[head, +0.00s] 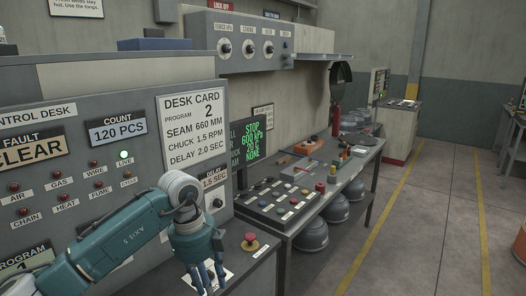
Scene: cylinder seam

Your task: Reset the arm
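My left arm comes in from the lower left, teal with "AXIS 5" on it. My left gripper (208,277) points down over the desk ledge, above a white plate that it partly hides. Its dark teal fingers show, but how far apart they are is unclear; I see nothing held. A red mushroom button (250,239) on a yellow base stands to its right, apart from it. My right gripper is not in view.
A desk card (193,125) reads program 2. Beyond, a button panel (278,203) and a bench (350,165) with small items run along the wall. A green-text screen (252,142) stands behind. The floor (430,225) at right is open between yellow lines.

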